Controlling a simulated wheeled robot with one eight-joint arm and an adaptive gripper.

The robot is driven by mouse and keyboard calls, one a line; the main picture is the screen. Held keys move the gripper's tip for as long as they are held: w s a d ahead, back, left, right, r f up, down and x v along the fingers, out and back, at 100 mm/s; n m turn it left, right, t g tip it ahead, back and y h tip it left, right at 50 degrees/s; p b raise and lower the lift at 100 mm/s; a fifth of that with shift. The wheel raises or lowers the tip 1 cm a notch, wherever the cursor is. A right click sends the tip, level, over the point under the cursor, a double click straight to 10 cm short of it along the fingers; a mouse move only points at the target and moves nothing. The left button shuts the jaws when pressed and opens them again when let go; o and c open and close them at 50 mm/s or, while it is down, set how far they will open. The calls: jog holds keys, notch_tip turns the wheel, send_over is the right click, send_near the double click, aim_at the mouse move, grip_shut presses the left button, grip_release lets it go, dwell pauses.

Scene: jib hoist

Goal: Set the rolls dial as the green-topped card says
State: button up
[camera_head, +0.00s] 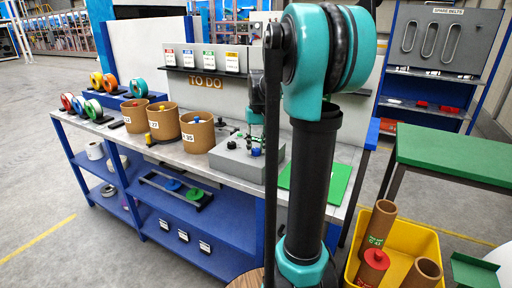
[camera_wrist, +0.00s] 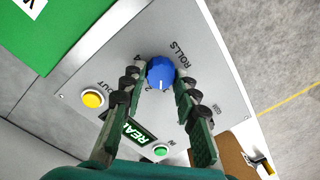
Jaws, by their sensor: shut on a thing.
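The rolls dial (camera_wrist: 160,72) is a round blue knob beside the word ROLLS on a grey panel. Its white pointer line is toward the bottom of the wrist view, near a digit that looks like 2; the other digits are partly hidden. My gripper (camera_wrist: 159,70) has a finger on each side of the dial and is shut on it. In the head view my arm partly hides the gripper above the grey control box (camera_head: 238,163). The green-topped card (camera_head: 209,60) stands in the TO DO rack; its writing is too small to read.
A yellow crate (camera_head: 428,240) holds brown tubes.

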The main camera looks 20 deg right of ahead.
aim_at(258, 150)
jog(key=m, duration=0.5)
jog(key=shift+m, duration=0.3)
dwell(0.4)
jog(key=o, duration=1.2)
jog(key=shift+c, duration=0.2)
notch_tip(258, 150, up, 12)
jog(key=shift+s+d, duration=0.2)
jog(key=shift+d, duration=0.1)
jog(key=shift+s, duration=0.15)
